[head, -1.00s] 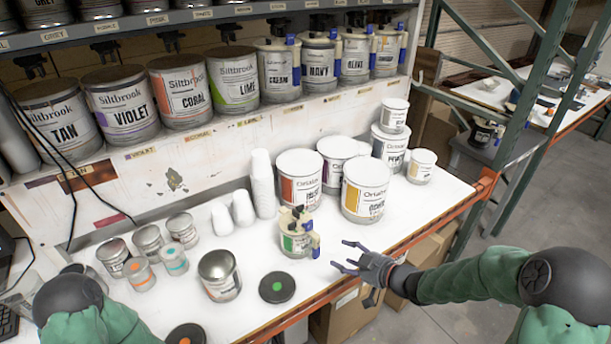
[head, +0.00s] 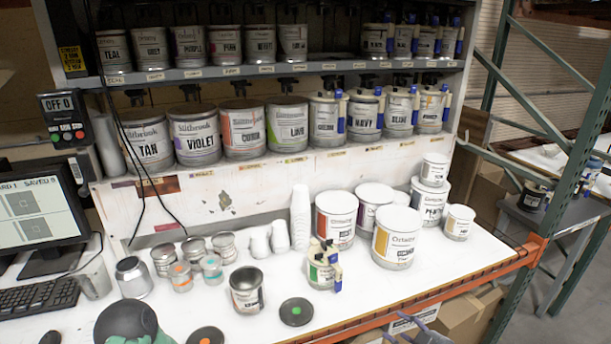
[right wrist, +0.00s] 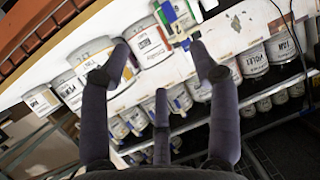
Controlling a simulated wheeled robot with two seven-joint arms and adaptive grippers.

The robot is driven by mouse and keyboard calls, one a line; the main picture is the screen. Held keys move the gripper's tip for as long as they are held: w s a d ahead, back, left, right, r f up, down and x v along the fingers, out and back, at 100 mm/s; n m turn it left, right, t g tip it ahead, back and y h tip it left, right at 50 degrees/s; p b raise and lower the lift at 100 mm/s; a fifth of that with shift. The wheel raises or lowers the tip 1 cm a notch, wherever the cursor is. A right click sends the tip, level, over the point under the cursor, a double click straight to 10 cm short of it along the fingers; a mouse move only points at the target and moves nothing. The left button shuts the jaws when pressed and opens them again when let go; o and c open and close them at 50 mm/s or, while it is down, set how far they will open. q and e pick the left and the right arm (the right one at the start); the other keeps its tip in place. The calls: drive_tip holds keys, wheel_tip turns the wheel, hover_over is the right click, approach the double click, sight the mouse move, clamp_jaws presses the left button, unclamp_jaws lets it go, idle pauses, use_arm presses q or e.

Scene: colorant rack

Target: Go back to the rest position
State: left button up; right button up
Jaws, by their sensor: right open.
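My right gripper (head: 418,338) shows at the bottom edge of the head view, in front of the bench's orange front edge; most of that arm is out of frame. In the right wrist view my right gripper (right wrist: 165,75) has its fingers spread, with nothing between them. Past the fingers are the white bench and cans.
The white bench (head: 470,262) holds an open can (head: 246,290), a small can with valves (head: 322,266), a large white can (head: 397,236) and a black lid (head: 296,312). Colorant cans line the shelf (head: 270,71). A monitor (head: 38,215) stands left. A green rack post (head: 585,130) rises at right.

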drive_tip(key=s+a+f+m+g+h+b, duration=0.1)
drive_tip(key=s+a+f+m+g, duration=0.15)
drive_tip(key=f, duration=0.45)
drive_tip(key=s+a+f+m+g, duration=0.1)
drive_tip(key=a+f, duration=0.2)
drive_tip(key=f, duration=0.3)
drive_tip(key=s+a+f+m+g+h+b, duration=0.1)
drive_tip(key=s+a+f+m, duration=0.15)
drive_tip(key=f, duration=0.45)
drive_tip(key=s+a+f+m+g, duration=0.1)
drive_tip(key=s+a+f+g, duration=0.1)
drive_tip(key=s+f, duration=0.2)
drive_tip(key=s+a+f+g, duration=0.2)
drive_tip(key=s+f, duration=0.2)
drive_tip(key=s, duration=0.3)
drive_tip(key=s+a+f+m+g+b, duration=0.1)
drive_tip(key=s+a+f+g, duration=0.2)
drive_tip(key=s+f, duration=0.1)
drive_tip(key=shift+s+f+m+h, duration=0.15)
drive_tip(key=shift+s+m+h, duration=0.2)
drive_tip(key=shift+s, duration=0.4)
